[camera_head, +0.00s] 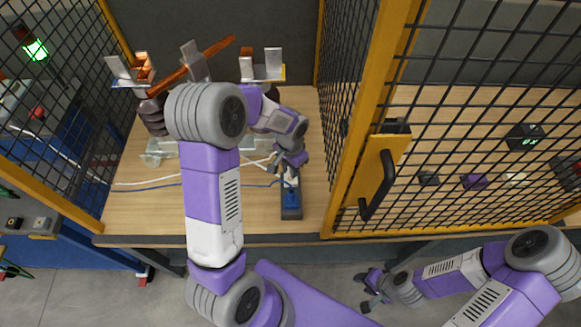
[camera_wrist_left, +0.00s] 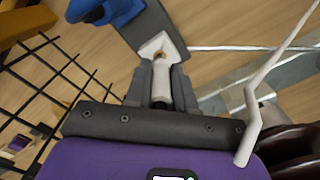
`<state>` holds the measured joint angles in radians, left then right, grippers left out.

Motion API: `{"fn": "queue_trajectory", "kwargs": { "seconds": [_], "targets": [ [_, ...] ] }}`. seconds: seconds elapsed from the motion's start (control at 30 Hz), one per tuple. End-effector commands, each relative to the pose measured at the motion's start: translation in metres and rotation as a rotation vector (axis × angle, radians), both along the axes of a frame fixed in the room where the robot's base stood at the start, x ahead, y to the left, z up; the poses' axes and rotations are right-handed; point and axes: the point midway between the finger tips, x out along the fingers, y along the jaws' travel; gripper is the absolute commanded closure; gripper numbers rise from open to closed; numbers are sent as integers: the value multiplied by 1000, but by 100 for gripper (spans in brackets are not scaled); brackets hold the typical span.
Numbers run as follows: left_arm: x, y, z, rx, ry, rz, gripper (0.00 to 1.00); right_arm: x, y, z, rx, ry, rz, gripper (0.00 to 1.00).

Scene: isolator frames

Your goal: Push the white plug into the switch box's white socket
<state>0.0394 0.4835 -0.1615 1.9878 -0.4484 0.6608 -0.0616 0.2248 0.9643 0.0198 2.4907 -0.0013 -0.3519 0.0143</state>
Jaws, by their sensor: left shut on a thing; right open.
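The switch box (camera_head: 291,212), dark grey with a blue part on top, lies on the wooden table below my left gripper (camera_head: 289,176). In the left wrist view the box (camera_wrist_left: 153,28) is at the top. My left gripper (camera_wrist_left: 162,90) is shut on the white plug (camera_wrist_left: 161,75), whose pale body shows between the fingers. A white flared piece with a brownish spot, seemingly the white socket (camera_wrist_left: 171,44), is at the box's near end, right ahead of the fingertips. I cannot tell whether plug and socket touch. My right gripper (camera_head: 371,288) is open and empty, low in front of the table.
A white cable (camera_head: 150,186) and a blue cable (camera_head: 215,187) run across the table (camera_head: 125,213). Mesh panels with yellow posts stand left and right; the right one has a black handle (camera_head: 378,186).

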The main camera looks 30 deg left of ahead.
Motion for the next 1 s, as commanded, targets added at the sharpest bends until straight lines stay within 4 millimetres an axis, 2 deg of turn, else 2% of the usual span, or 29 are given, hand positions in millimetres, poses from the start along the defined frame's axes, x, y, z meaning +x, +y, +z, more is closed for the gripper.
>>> {"fn": "queue_trajectory", "kwargs": {
  "seconds": [0.47, 1.0],
  "targets": [
    [0, 0, -2, 0, 0, 0, 100, 0, 0, -1, 0, 0, 0, 57],
    [0, 0, -16, 0, 1, 0, 100, 0, 0, -12, 0, 0, 0, 57]
  ]
}}
